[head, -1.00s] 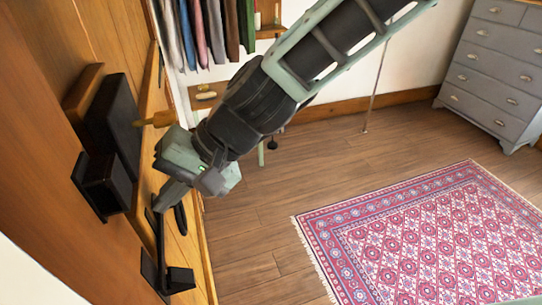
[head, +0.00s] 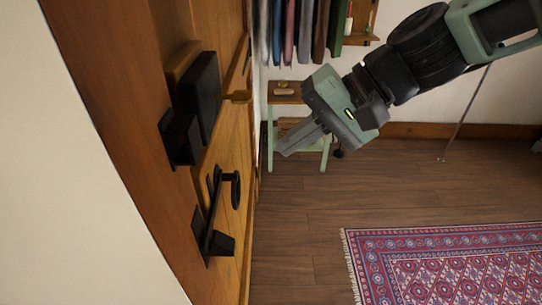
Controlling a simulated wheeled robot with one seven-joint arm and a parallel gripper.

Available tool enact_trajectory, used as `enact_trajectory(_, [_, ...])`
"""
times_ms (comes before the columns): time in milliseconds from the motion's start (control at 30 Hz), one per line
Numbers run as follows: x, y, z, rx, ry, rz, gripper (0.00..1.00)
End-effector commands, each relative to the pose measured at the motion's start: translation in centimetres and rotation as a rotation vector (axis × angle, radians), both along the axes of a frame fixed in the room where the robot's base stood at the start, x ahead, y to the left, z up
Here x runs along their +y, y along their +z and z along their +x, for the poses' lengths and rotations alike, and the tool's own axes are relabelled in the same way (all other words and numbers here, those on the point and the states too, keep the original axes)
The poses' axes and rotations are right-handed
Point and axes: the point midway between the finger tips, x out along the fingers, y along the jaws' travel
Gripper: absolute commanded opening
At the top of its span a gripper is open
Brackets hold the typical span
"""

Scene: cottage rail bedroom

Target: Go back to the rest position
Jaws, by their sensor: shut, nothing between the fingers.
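My gripper (head: 283,151) hangs at the end of my arm, right of the wooden door (head: 227,130) in the head view. Its fingers are together, with nothing between them, and point down and left. It is apart from the black door handle (head: 220,200), which lies lower left of it. My arm reaches in from the upper right of the picture.
A black box-shaped latch (head: 183,135) is fixed on the wood at left. A small green table (head: 325,155) stands behind my gripper. Clothes (head: 305,30) hang at the back. A patterned rug (head: 450,265) lies lower right on otherwise open wooden floor.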

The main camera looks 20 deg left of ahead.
Motion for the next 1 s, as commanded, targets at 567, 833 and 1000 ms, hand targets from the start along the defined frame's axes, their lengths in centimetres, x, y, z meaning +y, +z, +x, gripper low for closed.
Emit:
enact_trajectory(567, [-16.1,-7.0,-10.8,-0.292,0.316,-0.558,0.0])
enact_trajectory(833, [-21.9,-7.9,-13.0,-0.373,0.4,-0.691,0.0])
enact_trajectory(1000, [-21.9,-7.9,-13.0,-0.373,0.4,-0.692,0.0])
